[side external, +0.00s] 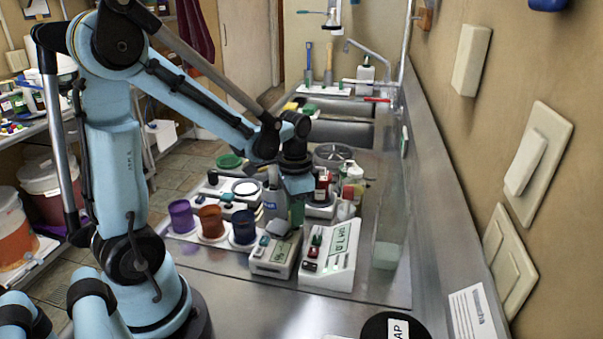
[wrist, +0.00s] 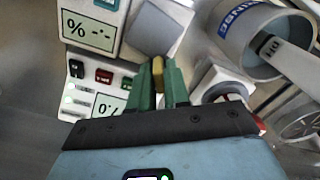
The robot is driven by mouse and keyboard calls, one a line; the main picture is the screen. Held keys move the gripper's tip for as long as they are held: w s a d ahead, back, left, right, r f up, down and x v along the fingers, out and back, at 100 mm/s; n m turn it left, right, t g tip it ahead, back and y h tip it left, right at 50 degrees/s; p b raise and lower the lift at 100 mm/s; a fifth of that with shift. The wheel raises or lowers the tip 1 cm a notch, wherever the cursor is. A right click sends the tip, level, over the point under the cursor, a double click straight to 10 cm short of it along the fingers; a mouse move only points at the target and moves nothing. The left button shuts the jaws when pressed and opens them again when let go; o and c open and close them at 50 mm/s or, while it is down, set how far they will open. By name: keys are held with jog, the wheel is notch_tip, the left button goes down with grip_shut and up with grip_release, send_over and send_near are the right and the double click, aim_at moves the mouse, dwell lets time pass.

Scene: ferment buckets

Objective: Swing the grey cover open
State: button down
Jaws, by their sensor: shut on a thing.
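The grey cover (wrist: 155,28) is a square plate on a small white meter (wrist: 92,22) with a "%" display. In the side view the cover (side external: 278,228) shows on top of the meter (side external: 272,258). My gripper (wrist: 160,72) has green fingers. They are shut on a small yellow tab (wrist: 158,66) at the near edge of the cover. In the side view my gripper (side external: 296,212) points down just behind the meter, and its fingertips are partly hidden. I cannot tell how far the cover is tilted.
A second white meter (side external: 333,255) stands close on the right. Purple (side external: 181,216), brown (side external: 210,221) and dark blue (side external: 243,226) cups stand on the left. The steel counter (side external: 255,310) in front is clear.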

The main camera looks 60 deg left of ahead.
jog(key=m, duration=0.4)
jog(key=shift+m, duration=1.8)
jog(key=c, duration=1.2)
grip_release()
jog(key=shift+r, duration=0.1)
notch_tip(320, 180, up, 12)
jog(key=shift+f, duration=0.1)
